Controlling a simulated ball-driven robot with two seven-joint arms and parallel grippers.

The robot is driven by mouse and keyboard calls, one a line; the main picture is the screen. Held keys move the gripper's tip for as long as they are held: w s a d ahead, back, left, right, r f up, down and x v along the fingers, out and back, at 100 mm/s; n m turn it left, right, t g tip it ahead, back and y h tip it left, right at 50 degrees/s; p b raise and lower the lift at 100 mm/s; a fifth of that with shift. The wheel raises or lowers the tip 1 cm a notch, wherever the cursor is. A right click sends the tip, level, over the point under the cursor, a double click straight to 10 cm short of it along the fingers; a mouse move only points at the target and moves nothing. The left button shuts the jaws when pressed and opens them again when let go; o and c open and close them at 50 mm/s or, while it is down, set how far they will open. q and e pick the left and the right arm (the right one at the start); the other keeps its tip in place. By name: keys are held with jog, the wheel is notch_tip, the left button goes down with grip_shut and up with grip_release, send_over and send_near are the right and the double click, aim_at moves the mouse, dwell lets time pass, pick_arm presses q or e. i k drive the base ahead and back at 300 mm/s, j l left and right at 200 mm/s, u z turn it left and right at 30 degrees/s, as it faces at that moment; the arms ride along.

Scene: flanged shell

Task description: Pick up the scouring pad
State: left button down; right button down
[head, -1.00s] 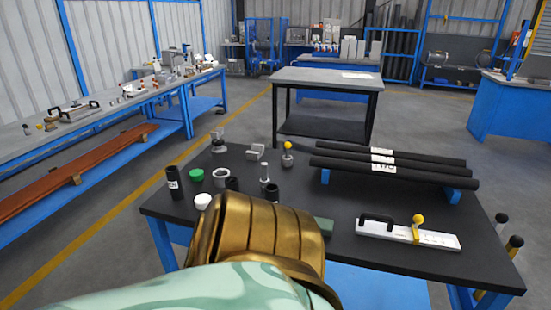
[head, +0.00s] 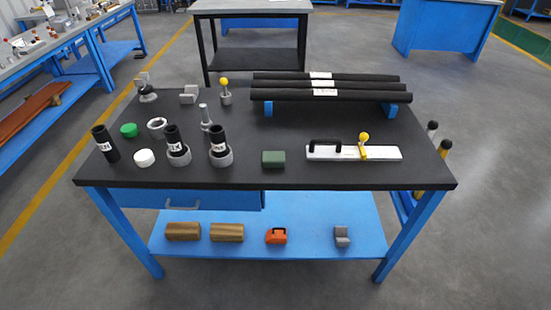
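A small dark green block, which looks like the scouring pad (head: 273,158), lies flat near the front edge of the black tabletop (head: 330,180). It is just left of a white plate tool and right of a black cylinder in a grey ring. Nothing touches it. Neither of my grippers is in view now.
Around the pad are a white plate with black handle and yellow knob (head: 352,152), labelled black cylinders (head: 219,141), a green cap (head: 128,130) and long black rods (head: 325,87). The lower blue shelf (head: 320,235) holds several blocks. Tabletop space right of the plate is clear.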

aim_at(273, 159)
jog(key=u, duration=5)
jog(key=z, duration=4.95)
jog(key=i+l, duration=0.15)
jog(key=l, duration=0.2)
jog(key=i+l, duration=0.1)
jog(key=l, duration=0.2)
jog(key=i+l, duration=0.15)
jog(key=l, duration=0.2)
jog(key=i+l+u, duration=0.1)
jog(key=l, duration=0.2)
jog(key=i+l, duration=0.15)
jog(key=l, duration=0.2)
